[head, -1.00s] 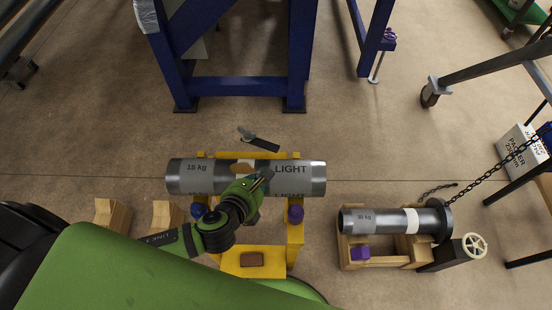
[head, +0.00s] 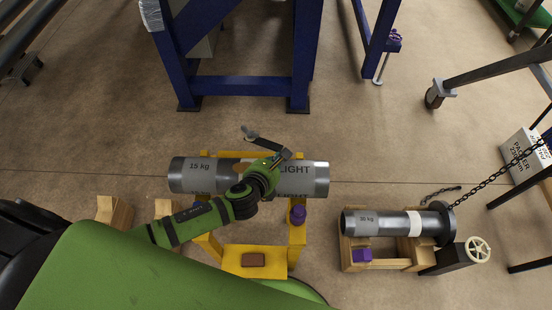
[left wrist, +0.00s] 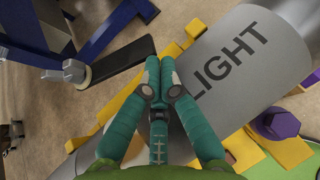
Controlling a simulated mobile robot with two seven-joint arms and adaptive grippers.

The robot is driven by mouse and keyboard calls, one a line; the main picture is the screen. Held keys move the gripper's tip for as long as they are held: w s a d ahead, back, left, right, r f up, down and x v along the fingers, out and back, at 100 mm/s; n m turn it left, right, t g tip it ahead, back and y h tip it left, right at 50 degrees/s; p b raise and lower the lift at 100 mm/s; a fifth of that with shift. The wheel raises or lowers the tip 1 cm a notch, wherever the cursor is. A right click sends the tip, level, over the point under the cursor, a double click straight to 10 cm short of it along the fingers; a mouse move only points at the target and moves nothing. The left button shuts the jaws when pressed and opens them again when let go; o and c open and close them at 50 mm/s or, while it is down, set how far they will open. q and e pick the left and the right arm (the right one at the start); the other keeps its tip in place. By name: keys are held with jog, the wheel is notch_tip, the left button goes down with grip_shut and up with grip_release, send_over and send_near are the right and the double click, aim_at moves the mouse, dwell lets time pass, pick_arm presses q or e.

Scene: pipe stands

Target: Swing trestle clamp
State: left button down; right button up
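The trestle clamp shows as a dark flat bar with a grey end (head: 252,135) at the far side of the yellow trestle (head: 230,262). In the left wrist view the black bar (left wrist: 122,62) runs from a grey bolt at upper left toward my fingertips. A grey steel pipe (head: 308,182) marked LIGHT and 15 kg lies across the trestle. My left gripper (head: 281,157) is over the pipe's far side, by the bar's right end. Its green fingers (left wrist: 160,62) are together with nothing visible between them. Contact with the bar is unclear. My right gripper is not in view.
A second pipe (head: 375,222) lies on a wooden stand at right, near a handwheel (head: 478,249) and a hanging chain (head: 490,180). A blue steel frame (head: 245,86) stands beyond the trestle. Floor between trestle and frame is clear.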

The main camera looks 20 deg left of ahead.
pick_arm(q)
jog(key=w+n+y, duration=0.1)
jog(key=w+d+n+y, duration=0.1)
jog(key=w+n+y, duration=0.1)
jog(key=shift+d+p, duration=0.25)
jog(key=shift+p, duration=0.05)
jog(key=shift+w+n+y, duration=0.55)
jog(key=shift+n+y, duration=0.15)
jog(key=shift+y, duration=0.1)
jog(key=shift+w+g, duration=0.1)
jog(key=shift+g, duration=0.2)
